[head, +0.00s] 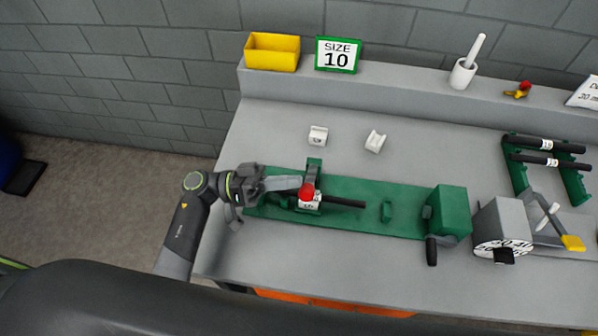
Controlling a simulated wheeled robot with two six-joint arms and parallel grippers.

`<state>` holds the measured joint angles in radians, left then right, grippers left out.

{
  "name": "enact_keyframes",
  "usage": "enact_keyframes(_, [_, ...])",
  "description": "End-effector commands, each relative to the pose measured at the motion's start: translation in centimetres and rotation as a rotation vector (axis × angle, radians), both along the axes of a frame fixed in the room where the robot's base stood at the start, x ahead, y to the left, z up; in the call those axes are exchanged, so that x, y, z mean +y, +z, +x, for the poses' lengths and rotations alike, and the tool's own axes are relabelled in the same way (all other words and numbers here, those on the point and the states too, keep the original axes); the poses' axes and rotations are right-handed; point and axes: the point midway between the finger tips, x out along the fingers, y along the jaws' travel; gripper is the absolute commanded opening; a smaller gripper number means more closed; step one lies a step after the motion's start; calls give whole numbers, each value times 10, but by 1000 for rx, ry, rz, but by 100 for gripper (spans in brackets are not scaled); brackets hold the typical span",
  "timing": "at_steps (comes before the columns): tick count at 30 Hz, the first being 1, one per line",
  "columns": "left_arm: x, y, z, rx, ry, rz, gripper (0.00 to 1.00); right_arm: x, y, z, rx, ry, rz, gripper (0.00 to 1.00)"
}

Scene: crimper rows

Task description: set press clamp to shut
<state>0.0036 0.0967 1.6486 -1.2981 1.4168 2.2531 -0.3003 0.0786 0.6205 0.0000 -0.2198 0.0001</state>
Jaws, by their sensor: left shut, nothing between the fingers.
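A long green base plate (370,207) lies on the grey bench. Near its left end stands a green upright (314,166) beside a white labelled block (309,203) with a red knob (306,191) on top. A black rod (343,203) extends right from the block. I cannot tell for sure which part is the press clamp, or how it is set. My left gripper (296,184) is shut and empty, reaching in from the left over the plate's left end, close to the red knob. Contact cannot be made out. My right gripper is out of view.
A green box (447,212) with a black handle (431,250) stands at the plate's right end. A grey dial unit (502,222) and a green rack (518,170) with black rods are farther right. Two white blocks (318,136) (375,141) lie behind the plate. A yellow bin (272,53) sits on the ledge.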

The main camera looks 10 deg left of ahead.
Motion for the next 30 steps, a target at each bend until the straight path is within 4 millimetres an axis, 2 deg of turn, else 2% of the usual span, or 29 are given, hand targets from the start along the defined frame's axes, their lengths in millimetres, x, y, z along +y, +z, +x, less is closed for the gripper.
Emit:
enact_keyframes(1, [4, -9, -3, -25, -1, 2, 0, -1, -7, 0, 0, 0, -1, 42])
enact_keyframes(6, [8, -27, -15, -144, 0, 0, 0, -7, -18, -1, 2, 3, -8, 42])
enact_keyframes(11, [8, -41, -25, -245, 0, 0, 0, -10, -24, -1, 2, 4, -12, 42])
enact_keyframes(15, [8, -51, -31, -249, 1, 0, 0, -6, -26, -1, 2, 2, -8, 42])
enact_keyframes(22, [8, -60, -35, -249, 0, 0, 0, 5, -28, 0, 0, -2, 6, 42])
enact_keyframes(30, [8, -62, -36, -250, -1, 1, 0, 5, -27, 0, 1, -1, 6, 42])
